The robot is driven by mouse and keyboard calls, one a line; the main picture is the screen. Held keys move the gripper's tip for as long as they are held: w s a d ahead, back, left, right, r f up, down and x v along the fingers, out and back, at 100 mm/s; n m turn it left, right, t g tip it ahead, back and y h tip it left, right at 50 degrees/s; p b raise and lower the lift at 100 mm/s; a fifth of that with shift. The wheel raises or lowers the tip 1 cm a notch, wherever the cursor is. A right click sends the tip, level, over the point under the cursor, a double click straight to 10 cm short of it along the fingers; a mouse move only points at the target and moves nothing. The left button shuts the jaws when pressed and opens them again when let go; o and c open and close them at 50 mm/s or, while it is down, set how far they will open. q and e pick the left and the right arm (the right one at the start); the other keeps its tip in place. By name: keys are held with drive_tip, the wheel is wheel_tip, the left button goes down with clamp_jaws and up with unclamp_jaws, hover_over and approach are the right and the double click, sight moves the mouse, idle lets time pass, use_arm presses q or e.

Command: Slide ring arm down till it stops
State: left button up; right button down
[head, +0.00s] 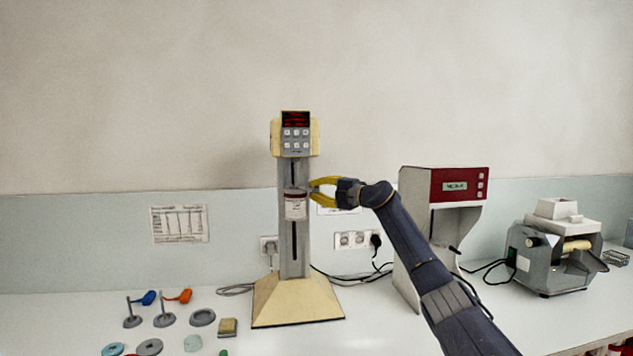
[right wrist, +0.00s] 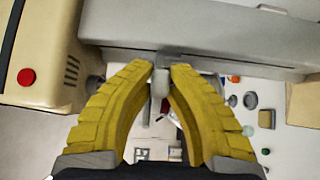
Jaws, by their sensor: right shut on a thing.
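My right gripper (head: 313,189) reaches in from the right at the ring arm's height. In the right wrist view its yellow fingertips (right wrist: 162,70) close on a small grey piece (right wrist: 160,84), which looks like part of the ring arm. The fingers hide some of it. My left gripper is out of view.
A red-panelled instrument (head: 458,185) and a grey roller machine (head: 550,262) stand to the right. The column's slot below the container looks clear.

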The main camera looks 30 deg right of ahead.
drive_tip(key=c, duration=1.6)
unclamp_jaws()
drive_tip(key=shift+w, duration=0.1)
drive_tip(key=v, duration=1.2)
